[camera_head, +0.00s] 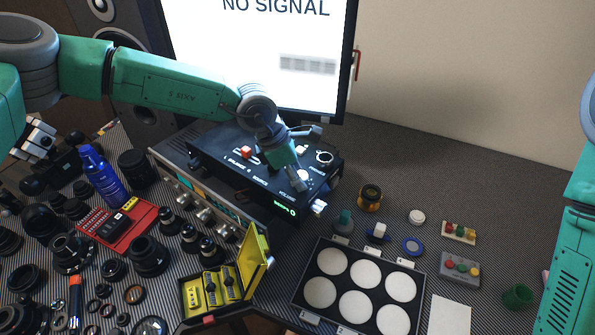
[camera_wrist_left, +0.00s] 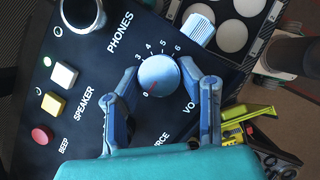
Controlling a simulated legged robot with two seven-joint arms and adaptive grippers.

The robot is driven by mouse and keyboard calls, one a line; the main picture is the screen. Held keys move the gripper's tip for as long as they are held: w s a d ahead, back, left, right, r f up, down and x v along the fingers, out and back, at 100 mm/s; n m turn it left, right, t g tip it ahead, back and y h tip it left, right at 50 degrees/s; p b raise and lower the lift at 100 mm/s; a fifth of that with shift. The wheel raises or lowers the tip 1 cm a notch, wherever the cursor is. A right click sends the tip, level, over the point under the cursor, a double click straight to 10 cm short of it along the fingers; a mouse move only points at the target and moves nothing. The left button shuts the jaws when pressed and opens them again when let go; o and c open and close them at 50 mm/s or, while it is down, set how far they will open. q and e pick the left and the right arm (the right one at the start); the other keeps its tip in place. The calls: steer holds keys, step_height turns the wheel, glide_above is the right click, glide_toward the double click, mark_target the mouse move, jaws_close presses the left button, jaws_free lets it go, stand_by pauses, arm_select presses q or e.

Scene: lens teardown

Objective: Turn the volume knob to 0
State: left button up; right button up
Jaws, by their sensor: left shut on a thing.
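The volume knob (camera_wrist_left: 157,82) is a round, pale blue-grey dial on a black panel with printed numbers. Its red mark points at the 0 in the left wrist view. My left gripper (camera_wrist_left: 159,80) is shut on the knob, with one finger on each side of it. In the head view my left gripper (camera_head: 299,171) reaches down onto the black box (camera_head: 225,153), and its fingers hide part of the knob. A small green display (camera_head: 284,209) on the box's front appears to read 0. My right gripper is out of view; only a green arm part shows at the right edge.
White (camera_wrist_left: 64,76), yellow (camera_wrist_left: 53,103) and red (camera_wrist_left: 42,134) buttons lie beside the knob. A ribbed silver knob (camera_wrist_left: 196,30) sits at the panel's edge. Lens parts crowd the left; a case with white discs (camera_head: 318,262) stands at front.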

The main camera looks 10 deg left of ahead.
arm_select(q)
steer(key=shift+w+r, duration=0.15)
steer(key=o, duration=1.1)
steer(key=shift+d, duration=0.1)
steer(key=shift+r, duration=0.25)
steer(key=v, duration=1.1)
steer(key=shift+a, duration=0.35)
